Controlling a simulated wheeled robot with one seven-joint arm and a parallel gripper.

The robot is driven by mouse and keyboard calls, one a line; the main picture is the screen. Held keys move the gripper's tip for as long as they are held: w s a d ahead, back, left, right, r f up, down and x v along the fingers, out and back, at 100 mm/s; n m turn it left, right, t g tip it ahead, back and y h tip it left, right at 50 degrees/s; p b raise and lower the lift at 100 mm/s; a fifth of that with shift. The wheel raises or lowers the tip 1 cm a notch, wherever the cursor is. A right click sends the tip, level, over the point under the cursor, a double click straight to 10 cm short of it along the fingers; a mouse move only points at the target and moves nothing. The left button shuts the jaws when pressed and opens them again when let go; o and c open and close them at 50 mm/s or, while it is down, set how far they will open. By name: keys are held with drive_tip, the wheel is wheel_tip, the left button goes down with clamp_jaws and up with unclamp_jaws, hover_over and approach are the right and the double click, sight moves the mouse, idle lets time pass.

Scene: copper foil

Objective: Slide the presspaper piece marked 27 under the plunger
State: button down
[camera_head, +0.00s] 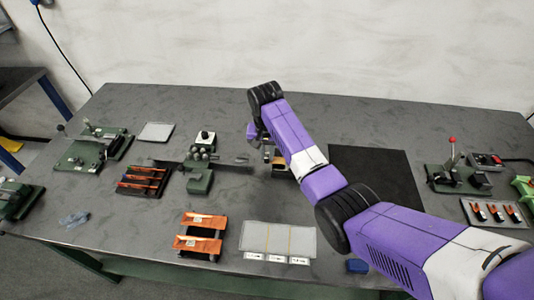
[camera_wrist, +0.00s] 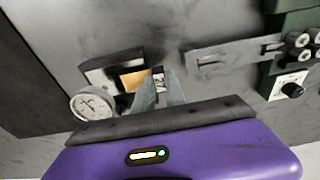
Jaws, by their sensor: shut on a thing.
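The tan presspaper piece (camera_wrist: 134,80) shows in the wrist view just beyond my gripper (camera_wrist: 160,88). The jaws are shut on its near end, where a small pale marked patch shows; the number is too small to read. A round white dial gauge (camera_wrist: 92,103) stands close to the left of the piece, with a dark and pale stand around it. The plunger is not clearly visible, so I cannot tell whether the piece is under it. In the head view my gripper (camera_head: 267,148) is over the table's middle, and my arm partly hides the gauge stand.
A green fixture with knobs (camera_head: 200,165) and a flat bar stands left of my gripper. A dark mat (camera_head: 375,172) lies to the right. A pale labelled tray (camera_head: 250,236) and a rack of orange pieces (camera_head: 200,232) are in front. The back of the table (camera_head: 190,103) is clear.

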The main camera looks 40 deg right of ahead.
sight(281, 161)
drive_tip(key=shift+f, duration=0.6)
idle(0.3)
drive_tip(key=shift+s+d+p, duration=1)
drive_tip(key=shift+s+d, duration=0.6)
drive_tip(key=shift+s, duration=0.1)
idle(2.8)
drive_tip(key=c, duration=1.7)
unclamp_jaws()
drive_tip(key=shift+r, duration=0.1)
drive_tip(key=shift+d+r, duration=0.1)
drive_tip(key=shift+r, duration=1.4)
drive_tip(key=o, duration=0.5)
drive_tip(key=shift+c, duration=0.2)
drive_tip(key=shift+f, duration=0.1)
